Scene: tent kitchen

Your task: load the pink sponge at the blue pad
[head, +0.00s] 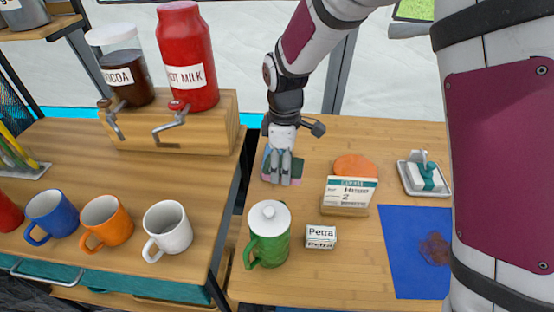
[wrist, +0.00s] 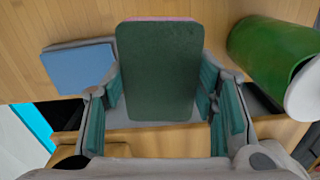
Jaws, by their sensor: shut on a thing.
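My gripper (head: 284,178) is shut on the pink sponge. In the wrist view the sponge (wrist: 158,72) lies between the finger pads, with its dark green face towards the camera and a thin pink edge at the top. In the head view it is mostly hidden by the fingers. The blue pad (wrist: 78,68) is a light blue square in a grey tray, left of the sponge in the wrist view. The sponge is beside it in that picture, not covering it. I cannot tell the height of the sponge above the table.
A green mug with a white lid (head: 267,238) stands close in front of my gripper. A blue mat (head: 397,240) bears a brown stain.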

